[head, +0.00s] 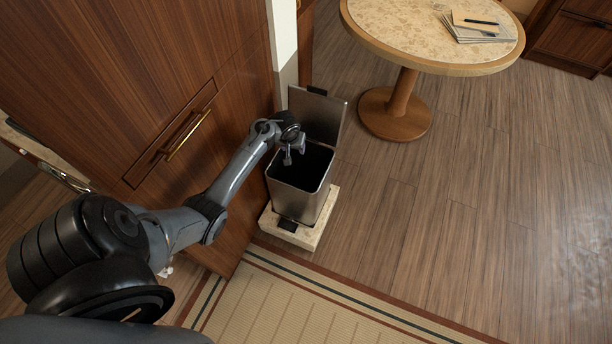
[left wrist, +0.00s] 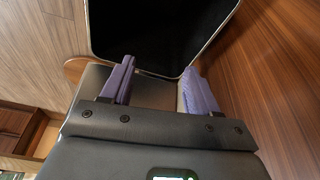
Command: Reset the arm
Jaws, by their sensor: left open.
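My left arm (head: 235,175) reaches in from the left of the head view. My left gripper (head: 292,152) is over the top of a metal trash bin (head: 298,202) whose lid (head: 318,112) stands open. In the left wrist view the two purple fingers of the left gripper (left wrist: 155,88) are spread apart with nothing between them. The dark opening of the bin (left wrist: 160,35) shows beyond the fingers. My right gripper is not seen in either view.
The bin stands on a pale stone base (head: 318,236) beside a wooden cabinet (head: 110,70) with a brass handle (head: 190,135). A round table (head: 400,30) with papers and a pen stands behind. A striped mat (head: 300,305) lies in front. The wooden floor on the right is clear.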

